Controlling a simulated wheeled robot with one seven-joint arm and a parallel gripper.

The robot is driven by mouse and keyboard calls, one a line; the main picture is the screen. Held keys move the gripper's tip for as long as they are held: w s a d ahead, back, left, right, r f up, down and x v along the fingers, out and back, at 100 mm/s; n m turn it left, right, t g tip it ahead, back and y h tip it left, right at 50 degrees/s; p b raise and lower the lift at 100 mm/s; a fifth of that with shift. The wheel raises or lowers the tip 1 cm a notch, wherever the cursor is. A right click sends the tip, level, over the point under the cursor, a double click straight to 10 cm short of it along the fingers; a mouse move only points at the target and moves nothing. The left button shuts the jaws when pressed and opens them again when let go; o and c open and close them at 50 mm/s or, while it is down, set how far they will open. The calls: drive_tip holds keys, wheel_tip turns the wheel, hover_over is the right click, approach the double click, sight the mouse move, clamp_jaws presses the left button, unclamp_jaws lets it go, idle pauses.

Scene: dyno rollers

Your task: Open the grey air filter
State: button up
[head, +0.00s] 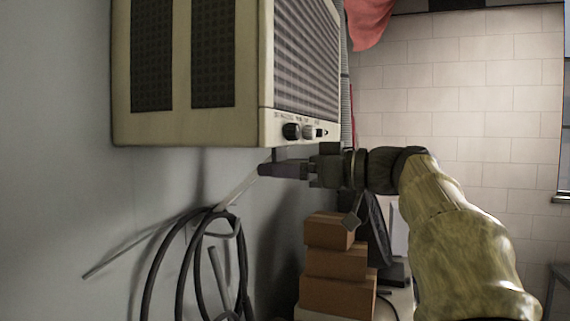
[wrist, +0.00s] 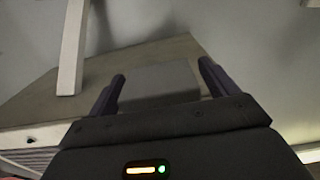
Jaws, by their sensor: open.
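The air filter is a boxy beige-grey unit (head: 190,125) mounted high on the wall in the head view, with dark mesh panels, a ribbed side and small knobs low on that side. My gripper (head: 270,167) is just below its lower edge, pointing left. In the wrist view a broad grey-brown face of the unit (wrist: 45,98) lies ahead. My gripper (wrist: 162,80) is open there, its two dark fingers apart. A flat grey block (wrist: 160,84) shows between the fingers; I cannot tell whether it is attached to the unit or whether the fingers touch it.
Dark cables (head: 185,262) hang in loops on the wall below the unit. Stacked brown boxes (head: 335,270) stand below my arm. A red cloth (head: 368,22) hangs behind the unit. A pale bar (wrist: 73,45) rises at upper left in the wrist view.

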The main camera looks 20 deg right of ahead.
drive_tip(key=c, duration=1.2)
drive_tip(key=shift+c, duration=0.9)
wheel_tip(320, 180, down, 2)
drive_tip(key=shift+a+f+b, duration=0.1)
drive_tip(key=shift+b, duration=1.1)
wheel_tip(320, 180, down, 21)
drive_tip(key=b, duration=2.3)
drive_tip(key=shift+f+b, duration=0.2)
drive_tip(key=shift+b, duration=0.1)
drive_tip(key=o, duration=1.4)
drive_tip(key=shift+w, duration=0.15)
